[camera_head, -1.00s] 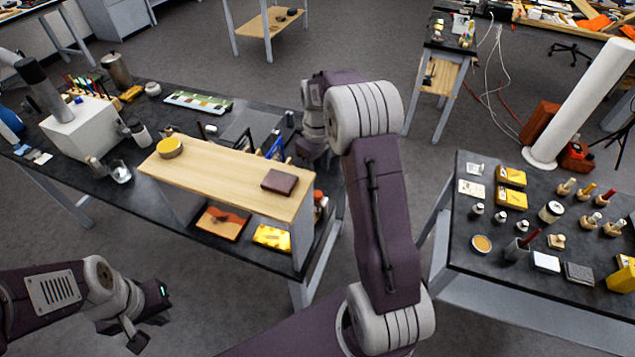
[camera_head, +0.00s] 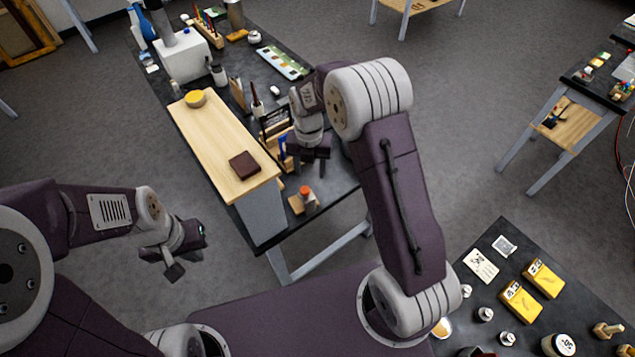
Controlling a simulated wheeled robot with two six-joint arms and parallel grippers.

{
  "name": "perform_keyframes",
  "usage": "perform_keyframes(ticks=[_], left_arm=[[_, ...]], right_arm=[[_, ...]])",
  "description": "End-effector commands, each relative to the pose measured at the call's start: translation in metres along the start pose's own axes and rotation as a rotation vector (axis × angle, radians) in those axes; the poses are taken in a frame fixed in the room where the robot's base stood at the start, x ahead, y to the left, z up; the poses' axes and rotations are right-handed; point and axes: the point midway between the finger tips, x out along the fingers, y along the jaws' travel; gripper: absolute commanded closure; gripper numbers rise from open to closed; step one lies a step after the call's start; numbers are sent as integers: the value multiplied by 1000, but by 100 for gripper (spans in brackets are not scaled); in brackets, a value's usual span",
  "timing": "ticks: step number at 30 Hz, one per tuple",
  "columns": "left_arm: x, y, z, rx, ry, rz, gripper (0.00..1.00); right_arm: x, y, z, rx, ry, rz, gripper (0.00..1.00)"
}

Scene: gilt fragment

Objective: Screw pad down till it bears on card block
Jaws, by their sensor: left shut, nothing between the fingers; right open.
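I cannot make out a screw pad or a card block for certain. A dark red-brown block (camera_head: 244,165) lies flat on the near end of the pale wooden shelf (camera_head: 215,135). A small wooden piece with an orange-red top (camera_head: 305,193) stands on the dark table beside the shelf. My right gripper (camera_head: 308,155) is over the table just right of the shelf, above and behind that piece; it is open, and no object shows between its fingers. My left gripper (camera_head: 188,252) is shut and empty, left of the shelf's near end, over the floor.
A round yellow tin (camera_head: 195,98) sits on the shelf's far end. A white box (camera_head: 184,60), bottles and a colour chart (camera_head: 283,62) stand further back on the dark table. A second dark table with yellow packets (camera_head: 519,300) is at lower right. Grey floor lies between.

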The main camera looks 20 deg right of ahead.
Motion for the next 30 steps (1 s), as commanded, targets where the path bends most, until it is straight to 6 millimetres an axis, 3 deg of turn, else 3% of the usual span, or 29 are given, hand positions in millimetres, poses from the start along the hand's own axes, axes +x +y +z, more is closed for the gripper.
perform_keyframes(ticks=[7,15,21,30], left_arm=[[-4,0,-1,-1,0,0,100],[-21,0,-2,0,0,0,100],[-27,0,-3,0,0,0,100],[-26,0,-3,0,0,0,100]], right_arm=[[6,4,-3,-10,3,-1,50],[59,3,-4,-8,6,-3,50],[86,4,-2,-8,1,-1,50],[90,4,-2,-8,0,0,52]])
